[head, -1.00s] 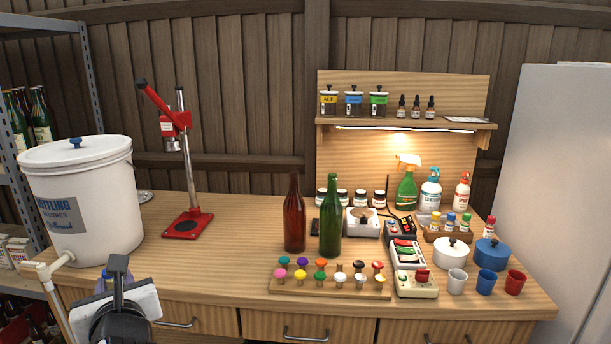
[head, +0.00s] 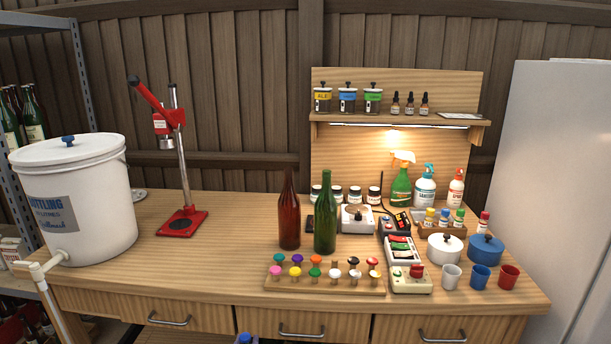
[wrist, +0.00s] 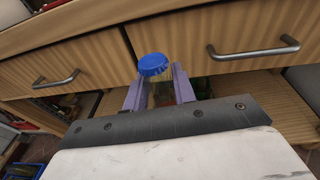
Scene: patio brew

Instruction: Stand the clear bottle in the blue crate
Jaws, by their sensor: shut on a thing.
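My gripper (wrist: 160,89) is shut on the neck of the clear bottle (wrist: 153,65), its two purple fingers on either side. The bottle has a blue cap, and the cap faces the wrist camera; the body is hidden behind my gripper. The bottle is in front of the workbench drawers. In the head view, a blue cap (head: 244,338) just shows at the bottom edge below the bench. A blue crate (wrist: 24,171) shows partly at the lower left corner of the wrist view, on the floor. Its inside is hard to make out.
The workbench (head: 200,272) with drawer handles (wrist: 254,48) stands close to my gripper. A white bottling bucket (head: 95,215) with a tap is at its left. Brown (head: 289,215) and green (head: 325,215) bottles stand on top. Shelving with bottles is at far left.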

